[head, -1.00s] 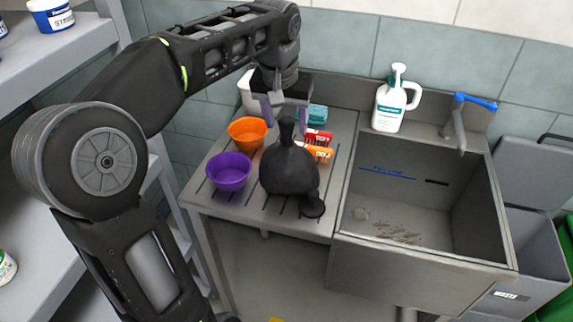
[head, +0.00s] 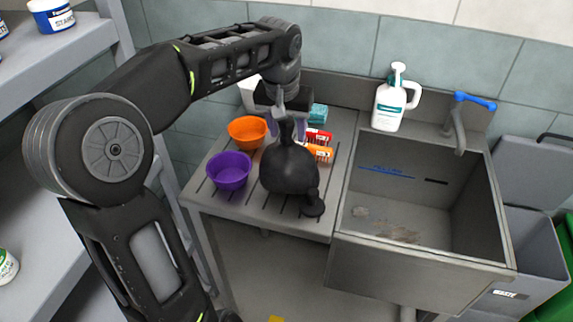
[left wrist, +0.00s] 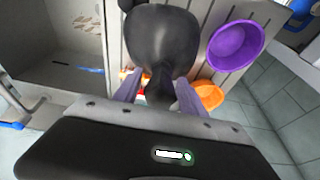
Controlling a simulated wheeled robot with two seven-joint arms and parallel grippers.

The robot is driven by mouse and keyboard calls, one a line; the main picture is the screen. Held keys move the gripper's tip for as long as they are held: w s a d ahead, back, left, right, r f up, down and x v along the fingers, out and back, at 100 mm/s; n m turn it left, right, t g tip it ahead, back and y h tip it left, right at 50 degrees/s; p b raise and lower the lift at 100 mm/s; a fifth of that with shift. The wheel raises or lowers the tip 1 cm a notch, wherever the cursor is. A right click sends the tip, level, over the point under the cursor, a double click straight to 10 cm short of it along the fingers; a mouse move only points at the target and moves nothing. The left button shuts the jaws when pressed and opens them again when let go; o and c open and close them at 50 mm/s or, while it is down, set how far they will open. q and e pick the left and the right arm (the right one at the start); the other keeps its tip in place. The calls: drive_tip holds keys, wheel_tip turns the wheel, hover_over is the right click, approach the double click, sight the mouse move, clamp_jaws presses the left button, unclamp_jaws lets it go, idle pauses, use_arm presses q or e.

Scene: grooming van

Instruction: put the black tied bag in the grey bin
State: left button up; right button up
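The black tied bag (head: 289,170) stands on the slatted drainboard left of the sink, its knotted neck pointing up. My left gripper (head: 286,132) is over the bag from behind, with its two pale purple fingers on either side of the neck. In the left wrist view the fingers are spread apart and the bag (left wrist: 163,40) fills the space beyond them; finger contact is not clear. The grey bin (head: 530,245) stands on the floor right of the sink, its lid (head: 535,172) raised and its inside partly visible. My right gripper is out of view.
A purple bowl (head: 229,171) and an orange bowl (head: 247,132) sit left of the bag. Red and orange items (head: 318,150) lie close behind it. The sink (head: 415,200), blue-handled tap (head: 458,125) and white pump bottle (head: 389,105) lie between bag and bin.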

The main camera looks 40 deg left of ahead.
use_arm(q)
clamp_jaws()
idle(0.3)
idle(0.8)
